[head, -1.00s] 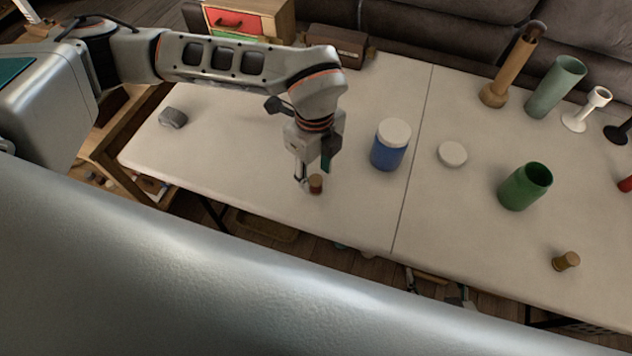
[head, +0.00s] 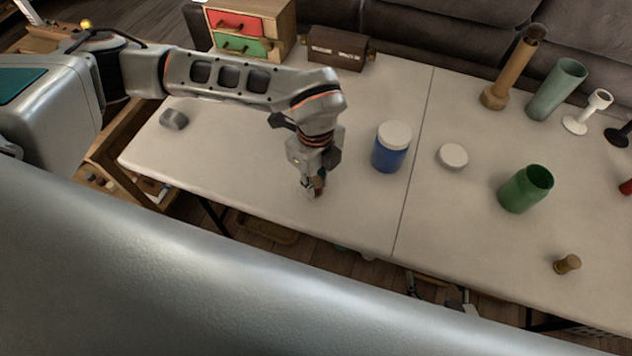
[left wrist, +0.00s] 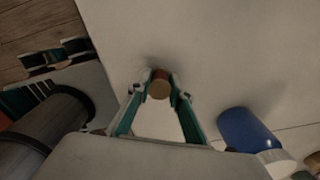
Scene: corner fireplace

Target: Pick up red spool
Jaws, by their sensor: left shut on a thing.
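The red spool (head: 320,186) is a small reddish-brown piece near the front edge of the white table, mostly hidden by my gripper in the head view. In the left wrist view the spool (left wrist: 160,88) shows its round tan end and reddish side between the fingertips. My left gripper (head: 314,188) points down and is shut on it, with a finger on either side, as the left wrist view (left wrist: 160,92) also shows. I cannot tell whether the spool is clear of the table. My right gripper is not in view.
A blue jar with a white lid (head: 391,147) stands just right of my gripper. Further right are a white disc (head: 453,156), a green cup (head: 526,189) and a brown spool (head: 567,264). A grey piece (head: 174,119) lies at left. Small drawers (head: 242,33) stand behind the arm.

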